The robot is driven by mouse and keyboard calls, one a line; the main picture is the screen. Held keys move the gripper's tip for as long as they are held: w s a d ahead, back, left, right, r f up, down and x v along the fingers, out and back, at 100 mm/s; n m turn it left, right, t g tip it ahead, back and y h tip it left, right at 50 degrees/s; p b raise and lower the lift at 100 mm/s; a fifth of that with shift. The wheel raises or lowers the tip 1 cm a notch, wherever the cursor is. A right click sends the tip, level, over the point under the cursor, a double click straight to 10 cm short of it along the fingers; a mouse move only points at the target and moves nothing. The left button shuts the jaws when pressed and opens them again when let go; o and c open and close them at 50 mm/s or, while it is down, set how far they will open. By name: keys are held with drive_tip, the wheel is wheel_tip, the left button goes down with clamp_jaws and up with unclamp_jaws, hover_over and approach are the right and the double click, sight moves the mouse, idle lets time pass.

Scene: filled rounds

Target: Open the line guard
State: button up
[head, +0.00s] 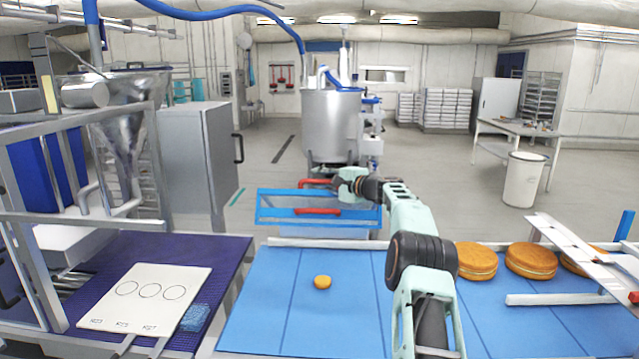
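The line guard (275,222) is a clear panel with a blue frame, across the far end of the blue belt. One red handle (318,211) lies across its middle. A second red bar (314,182) shows at its far upper edge. My arm reaches forward over the belt, and my gripper (333,184) is at the guard's far edge, beside or on the red bar. The fingers are small and dark here; I cannot tell whether they grip the bar, or whether they are open or shut.
Larger filled rounds (476,261) sit right of my arm, near white rails (560,298). At left, a white card with circles (145,290) lies on a dark purple mat. A steel tank (331,125) stands behind the guard.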

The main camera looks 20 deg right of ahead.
drive_tip(key=shift+s+f, duration=0.15)
drive_tip(key=shift+s+d, duration=0.3)
drive_tip(key=shift+s, duration=0.1)
drive_tip(key=v, duration=1.1)
drive_tip(key=shift+a, duration=0.15)
drive_tip(key=shift+c, duration=0.3)
